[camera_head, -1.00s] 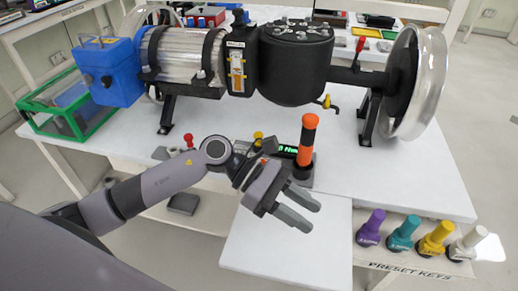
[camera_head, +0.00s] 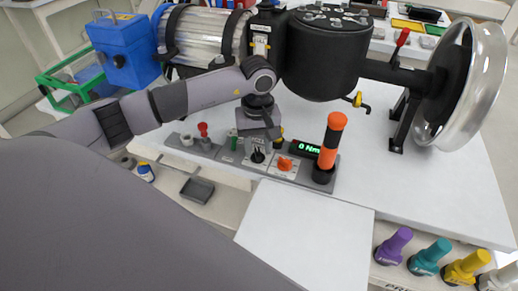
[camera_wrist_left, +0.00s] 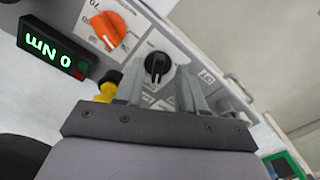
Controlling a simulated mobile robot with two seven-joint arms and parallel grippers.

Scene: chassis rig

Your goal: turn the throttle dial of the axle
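A grey control panel (camera_head: 225,152) lies on the white bench in front of the black axle assembly (camera_head: 325,55). It bears a black dial (camera_head: 257,156) and an orange dial (camera_head: 285,164); I cannot tell which is the throttle dial. In the left wrist view, the black dial (camera_wrist_left: 157,66) shows beyond and between my fingers, and the orange dial (camera_wrist_left: 108,28) is to its upper left. My left gripper (camera_wrist_left: 163,92) is open, pointing at the panel near the black dial. Whether a finger touches it is unclear. My right gripper is not in view.
A red-topped lever (camera_head: 203,130) and a yellow knob (camera_wrist_left: 106,87) are close by. The white board (camera_head: 300,230) in front is clear.

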